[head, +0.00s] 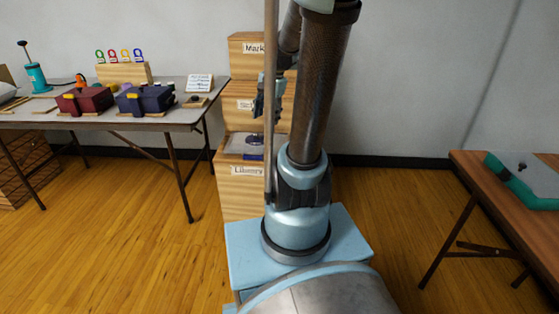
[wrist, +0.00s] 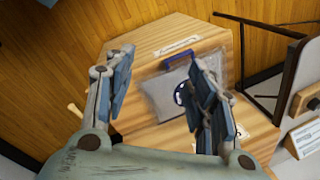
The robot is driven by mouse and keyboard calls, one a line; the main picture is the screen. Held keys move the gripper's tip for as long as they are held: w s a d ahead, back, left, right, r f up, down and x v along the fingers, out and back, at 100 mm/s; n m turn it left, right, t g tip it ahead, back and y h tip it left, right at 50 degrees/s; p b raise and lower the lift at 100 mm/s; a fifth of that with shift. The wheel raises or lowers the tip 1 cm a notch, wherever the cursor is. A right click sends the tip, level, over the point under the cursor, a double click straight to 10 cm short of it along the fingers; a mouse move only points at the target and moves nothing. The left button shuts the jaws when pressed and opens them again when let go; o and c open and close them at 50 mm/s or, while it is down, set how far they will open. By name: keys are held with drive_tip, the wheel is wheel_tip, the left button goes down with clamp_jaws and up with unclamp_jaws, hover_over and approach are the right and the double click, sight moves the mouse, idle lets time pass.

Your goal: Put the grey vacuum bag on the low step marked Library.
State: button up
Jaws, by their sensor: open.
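The grey vacuum bag (head: 243,146) lies flat on the low step (head: 234,195), behind its Library label (head: 248,171). The right finger hides part of the bag. In the head view my gripper (head: 261,104) is above the bag, partly hidden by a pole.
Higher steps (head: 246,88) rise behind the low one, one labelled Market. A grey table (head: 135,122) at left holds a maroon bag (head: 85,101), a dark blue bag (head: 146,99) and a teal pump (head: 36,78). A brown table (head: 500,180) stands at right. Wood floor is clear between.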

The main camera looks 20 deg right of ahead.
drive_tip(key=s+f+n+h, duration=0.1)
drive_tip(key=s+f+n, duration=0.2)
drive_tip(key=s, duration=0.6)
drive_tip(key=s+f+n+h, duration=0.1)
drive_tip(key=s+f+n, duration=0.3)
drive_tip(key=s+n, duration=0.3)
drive_tip(key=s, duration=0.2)
drive_tip(key=shift+s+d+f+t, duration=0.15)
drive_tip(key=shift+s+d+t, duration=0.05)
drive_tip(key=shift+s+t, duration=0.1)
drive_tip(key=shift+w+f, duration=0.2)
drive_tip(key=shift+w, duration=0.25)
